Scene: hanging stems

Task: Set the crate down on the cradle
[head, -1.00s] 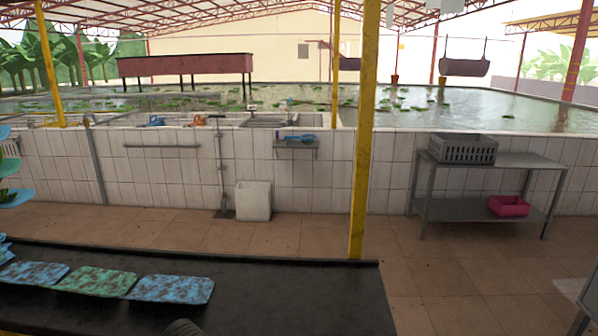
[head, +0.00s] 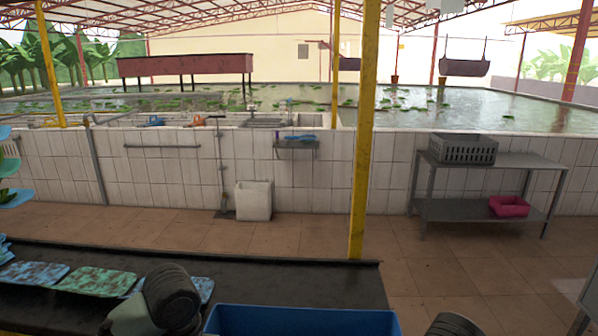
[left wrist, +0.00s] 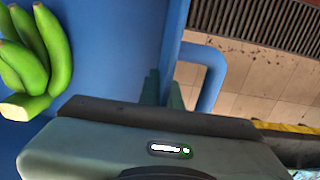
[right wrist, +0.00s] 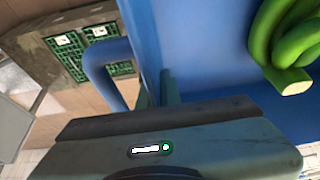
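The blue crate (head: 300,320) shows at the bottom middle of the head view, with only its far side and rim in frame. Green bananas lie inside it, seen in the left wrist view (left wrist: 35,55) and the right wrist view (right wrist: 288,45). My left gripper (left wrist: 164,90) is shut on the crate's wall beside a blue looped handle (left wrist: 210,72). My right gripper (right wrist: 161,90) is shut on the opposite wall beside the other handle (right wrist: 100,75). The fingertips are largely hidden. I cannot identify the cradle in any view.
A dark table (head: 300,273) with blue and green pads (head: 95,281) lies in front, its right end near the yellow post (head: 362,150). Tiled floor (head: 440,285) is open to the right. A metal table (head: 520,160) bears a grey crate (head: 463,150); a pink tub (head: 508,206) sits below.

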